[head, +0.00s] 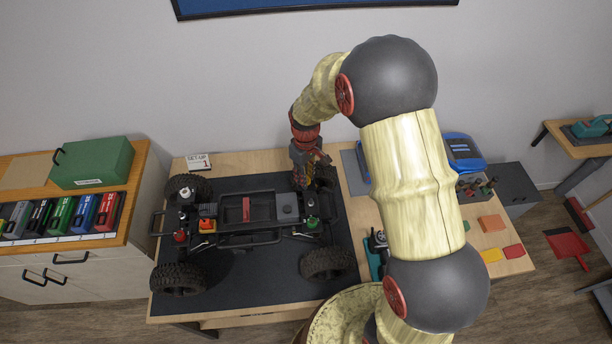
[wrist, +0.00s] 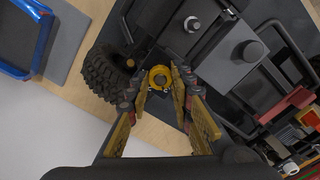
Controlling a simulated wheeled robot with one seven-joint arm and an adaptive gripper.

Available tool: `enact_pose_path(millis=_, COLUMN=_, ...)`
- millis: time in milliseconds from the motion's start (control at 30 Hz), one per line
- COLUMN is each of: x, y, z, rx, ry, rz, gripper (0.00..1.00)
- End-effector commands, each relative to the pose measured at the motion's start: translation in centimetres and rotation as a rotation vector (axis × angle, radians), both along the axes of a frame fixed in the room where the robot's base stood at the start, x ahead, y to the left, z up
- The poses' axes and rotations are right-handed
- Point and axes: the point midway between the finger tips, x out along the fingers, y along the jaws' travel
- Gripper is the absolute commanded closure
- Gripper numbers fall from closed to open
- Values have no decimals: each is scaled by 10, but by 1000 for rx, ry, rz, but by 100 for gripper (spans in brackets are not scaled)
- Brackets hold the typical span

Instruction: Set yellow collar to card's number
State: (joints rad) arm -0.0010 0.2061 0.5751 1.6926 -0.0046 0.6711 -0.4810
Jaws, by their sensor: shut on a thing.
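The yellow collar (wrist: 158,70) is a ring around a grey post, seen from above in the wrist view. The fingers of my gripper (wrist: 159,85) are shut on it from both sides. In the head view my gripper (head: 303,178) is at the crawler's back right corner, and it hides the collar. The RC crawler chassis (head: 262,238) stands on a dark mat. The white set-up card (head: 198,162) stands at the back left of the table and shows the number 1. I cannot read any marks on the collar.
A crawler tyre (wrist: 105,72) is close to the left finger. The dark mat (head: 235,285) has bare room in front. A blue case (head: 462,150) and small coloured blocks (head: 491,223) lie on the right. A green box (head: 92,163) stands on the left cabinet.

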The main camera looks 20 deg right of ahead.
Motion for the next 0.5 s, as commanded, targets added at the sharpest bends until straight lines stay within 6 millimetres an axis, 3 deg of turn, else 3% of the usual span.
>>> enact_pose_path(millis=500, x=2, y=0, z=2, rx=0, ry=-5, rz=120, gripper=100)
